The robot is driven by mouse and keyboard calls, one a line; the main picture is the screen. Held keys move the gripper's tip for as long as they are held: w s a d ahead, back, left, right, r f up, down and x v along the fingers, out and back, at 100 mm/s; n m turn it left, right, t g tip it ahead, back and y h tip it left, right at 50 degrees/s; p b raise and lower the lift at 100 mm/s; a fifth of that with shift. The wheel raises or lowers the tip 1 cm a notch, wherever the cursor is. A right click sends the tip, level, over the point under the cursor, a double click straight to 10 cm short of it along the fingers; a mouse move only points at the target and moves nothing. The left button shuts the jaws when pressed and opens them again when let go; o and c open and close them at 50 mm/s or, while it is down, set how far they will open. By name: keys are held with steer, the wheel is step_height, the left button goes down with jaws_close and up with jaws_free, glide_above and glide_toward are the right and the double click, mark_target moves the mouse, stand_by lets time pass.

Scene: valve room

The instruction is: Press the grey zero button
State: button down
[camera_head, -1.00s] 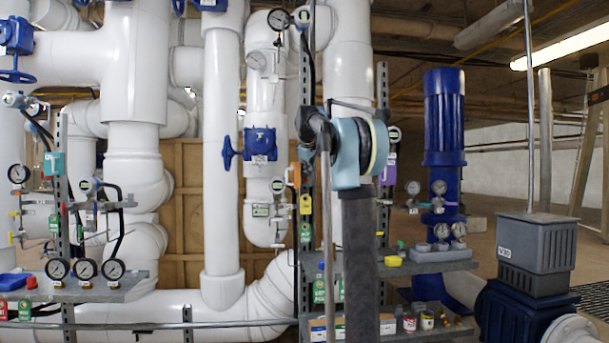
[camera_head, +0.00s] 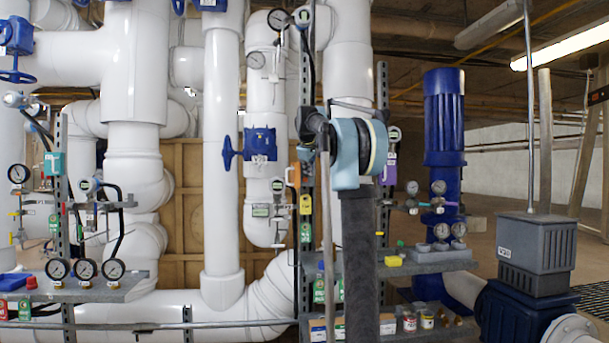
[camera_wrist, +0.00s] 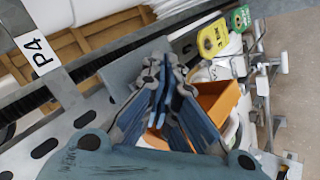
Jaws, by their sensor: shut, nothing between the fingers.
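My gripper (camera_wrist: 160,108) is shut and empty in the wrist view, its blue-grey fingers together in front of an orange part (camera_wrist: 216,102). A pale rounded surface shows partly behind the fingers; I cannot tell whether they touch anything. In the head view my arm hides the gripper. Small digital gauges with greenish displays show at the pipe centre (camera_head: 278,186), at the upper post (camera_head: 303,17), right of my arm (camera_head: 395,134) and on the left stand (camera_head: 84,186). The grey zero button cannot be made out in either view.
A perforated metal post (camera_head: 306,70) stands close to my arm. Yellow (camera_wrist: 213,38) and green (camera_wrist: 241,18) tags hang near the fingers. A P4 label (camera_wrist: 37,54) is at left. A shelf (camera_head: 428,264) holds small gauges. A blue pump (camera_head: 444,115) stands at right.

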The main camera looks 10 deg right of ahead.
steer(key=shift+w, duration=0.1)
stand_by(0.5)
steer(key=shift+w+r, duration=0.1)
steer(key=shift+w, duration=0.15)
steer(key=shift+w, duration=0.5)
stand_by(0.8)
steer(key=shift+s, duration=0.95)
steer(key=shift+s, duration=2.5)
